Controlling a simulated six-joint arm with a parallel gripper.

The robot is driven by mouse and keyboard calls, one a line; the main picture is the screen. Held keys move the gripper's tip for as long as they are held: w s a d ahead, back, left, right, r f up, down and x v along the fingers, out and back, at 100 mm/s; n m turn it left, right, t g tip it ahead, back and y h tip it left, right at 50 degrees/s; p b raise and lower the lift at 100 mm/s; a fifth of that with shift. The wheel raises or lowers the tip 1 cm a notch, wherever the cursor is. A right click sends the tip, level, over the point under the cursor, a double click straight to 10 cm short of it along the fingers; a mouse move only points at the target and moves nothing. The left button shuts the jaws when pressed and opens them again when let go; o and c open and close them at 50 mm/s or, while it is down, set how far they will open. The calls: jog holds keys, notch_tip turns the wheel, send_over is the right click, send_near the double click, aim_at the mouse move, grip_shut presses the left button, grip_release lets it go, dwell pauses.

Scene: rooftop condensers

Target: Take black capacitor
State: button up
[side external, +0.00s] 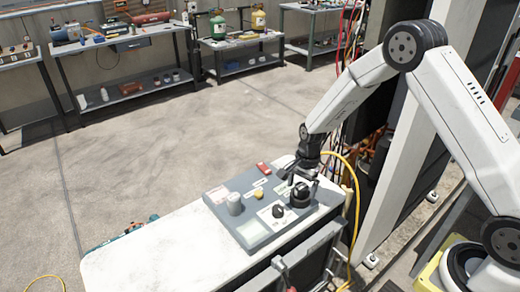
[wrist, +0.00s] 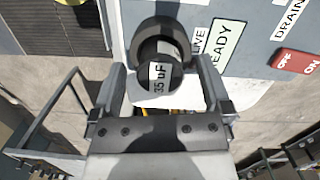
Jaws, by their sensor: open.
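The black capacitor (wrist: 148,78) shows in the wrist view with a pale label reading "35 uF" on its end. It stands in a dark round holder (wrist: 160,28) on the grey board. In the side external view the capacitor (side external: 299,190) is at the right of the board (side external: 252,240), partly hidden by my gripper. My gripper (wrist: 162,82) is open, with one finger on each side of the capacitor in the wrist view. In the side external view my gripper (side external: 298,178) is right above it; I cannot tell whether they touch.
A yellow hose (side external: 355,205) runs beside the bench. The bench's left part (side external: 140,262) is mostly clear.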

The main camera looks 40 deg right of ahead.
jog(key=shift+f, duration=0.2)
dwell(0.3)
grip_shut()
jog(key=shift+r, duration=0.15)
jog(key=shift+r, duration=0.8)
jog(key=s+r, duration=1.1)
jog(key=s, duration=0.3)
jog(key=shift+a, duration=0.3)
